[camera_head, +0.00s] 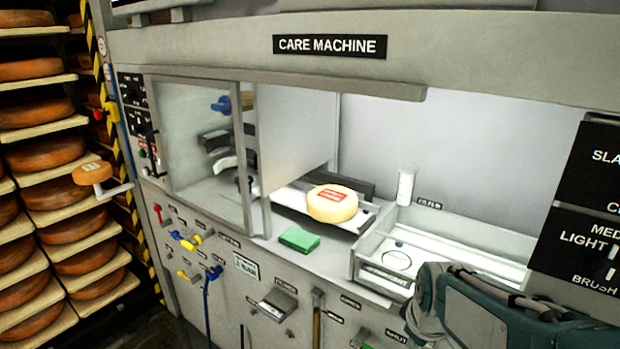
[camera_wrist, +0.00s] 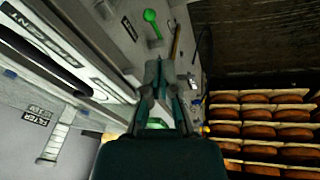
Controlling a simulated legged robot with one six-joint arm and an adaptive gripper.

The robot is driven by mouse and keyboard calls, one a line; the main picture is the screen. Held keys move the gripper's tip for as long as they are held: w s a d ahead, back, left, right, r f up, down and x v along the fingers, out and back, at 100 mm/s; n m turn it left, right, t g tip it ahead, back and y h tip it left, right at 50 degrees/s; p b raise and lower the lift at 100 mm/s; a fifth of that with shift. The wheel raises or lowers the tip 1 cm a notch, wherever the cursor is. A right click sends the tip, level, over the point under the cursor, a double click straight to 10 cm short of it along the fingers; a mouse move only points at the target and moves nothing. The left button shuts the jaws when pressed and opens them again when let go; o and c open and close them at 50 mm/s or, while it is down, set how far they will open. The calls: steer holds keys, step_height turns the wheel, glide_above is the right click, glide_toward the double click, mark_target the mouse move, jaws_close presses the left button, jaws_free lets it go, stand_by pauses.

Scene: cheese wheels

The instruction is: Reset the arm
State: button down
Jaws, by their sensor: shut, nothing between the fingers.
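My gripper (camera_wrist: 160,72) shows in the wrist view with its fingers together and nothing between them. It is in front of the care machine's lower panel. In the head view my folded teal arm (camera_head: 500,310) fills the lower right corner, and the gripper itself cannot be made out there. The care machine (camera_head: 200,60) stands ahead with its labelled front. A pale yellow cheese wheel (camera_head: 332,204) with a red label rests inside its opening, apart from my arm.
A green sponge (camera_head: 299,239) lies on the machine's ledge. A shallow clear-walled basin (camera_head: 440,248) and a white bottle (camera_head: 405,184) stand right of the cheese. Shelves of orange cheese wheels (camera_head: 48,153) line the left. Knobs, hoses and handles (camera_head: 276,303) stick out from the front panel.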

steer(key=s+a+r+m+t, duration=0.1)
steer(key=s+r+m, duration=0.2)
steer(key=s, duration=0.3)
steer(key=s+a+r+m+t, duration=0.1)
steer(key=s+a+r+m, duration=0.1)
steer(key=s, duration=0.4)
steer(key=shift+s+a+r+m, duration=0.2)
steer(key=shift+a+r+m, duration=0.05)
steer(key=shift+r+m, duration=0.75)
steer(key=shift+f, duration=0.1)
